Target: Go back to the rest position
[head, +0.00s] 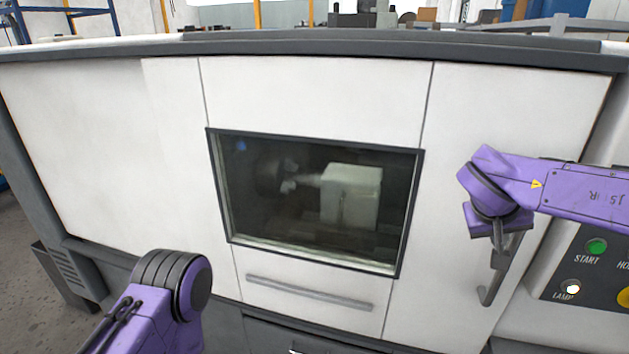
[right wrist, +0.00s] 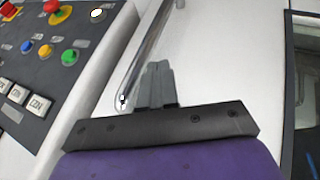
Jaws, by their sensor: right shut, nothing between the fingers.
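My right gripper (head: 498,258) points down in front of the white machine front, at the right in the head view. In the right wrist view its grey fingers (right wrist: 155,84) are together and empty. A slanted metal bar handle (right wrist: 143,60) stands just left of the fingers there. It also shows in the head view as a handle (head: 487,293) with a hooked lower end, partly behind the gripper. I cannot tell whether they touch. My left arm comes in at the lower left of the head view; its gripper is out of view.
The machine has a dark window (head: 260,210) and a horizontal bar handle (head: 308,293) below it. A control panel (head: 560,275) with a green START button (head: 596,246) and a white LAMP button (head: 572,288) is at the right, close to my right arm.

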